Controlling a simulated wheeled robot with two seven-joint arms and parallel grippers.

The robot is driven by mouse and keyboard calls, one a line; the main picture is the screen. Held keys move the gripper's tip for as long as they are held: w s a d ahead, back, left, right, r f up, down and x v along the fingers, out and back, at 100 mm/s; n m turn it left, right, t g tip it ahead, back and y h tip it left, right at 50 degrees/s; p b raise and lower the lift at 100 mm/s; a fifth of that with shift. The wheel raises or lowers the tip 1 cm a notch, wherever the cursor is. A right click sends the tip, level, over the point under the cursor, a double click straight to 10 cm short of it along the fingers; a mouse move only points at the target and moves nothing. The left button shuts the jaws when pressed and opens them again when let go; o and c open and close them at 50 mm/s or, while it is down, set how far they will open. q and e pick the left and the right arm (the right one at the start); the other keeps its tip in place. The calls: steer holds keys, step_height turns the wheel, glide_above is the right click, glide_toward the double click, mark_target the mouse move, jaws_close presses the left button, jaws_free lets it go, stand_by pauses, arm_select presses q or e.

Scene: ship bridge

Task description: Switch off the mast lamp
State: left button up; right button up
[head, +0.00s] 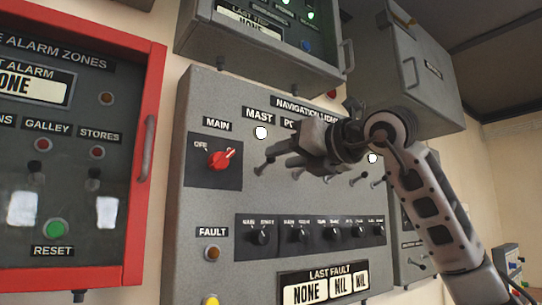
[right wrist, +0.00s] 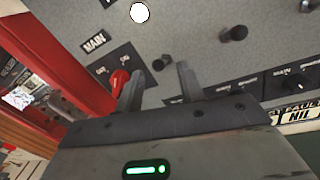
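The navigation lights panel (head: 205,258) is a grey box on the wall. Its MAST lamp (head: 261,132) shows bright white under the MAST label, and the lamp also shows in the right wrist view (right wrist: 140,12). Below it the mast switch, a small lever (head: 259,170), sticks out from the panel; in the wrist view it is a dark stub (right wrist: 158,63). My right gripper (head: 278,157) is open in front of the panel. In the wrist view its fingertips lie either side of the stub; contact cannot be told. My left gripper is out of view.
A red MAIN rotary knob (head: 221,159) is left of the gripper. More levers (head: 325,179) continue to the right, with a row of small black selectors (head: 261,236) below. A red-framed alarm cabinet (head: 150,60) with a handle stands at the left. Grey boxes (head: 395,65) overhang above.

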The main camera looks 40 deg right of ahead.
mark_target(272, 159)
steer(key=w, duration=0.4)
steer(key=shift+w+p, duration=0.2)
steer(key=shift+p, duration=0.15)
steer(key=shift+w, duration=0.15)
jaws_close()
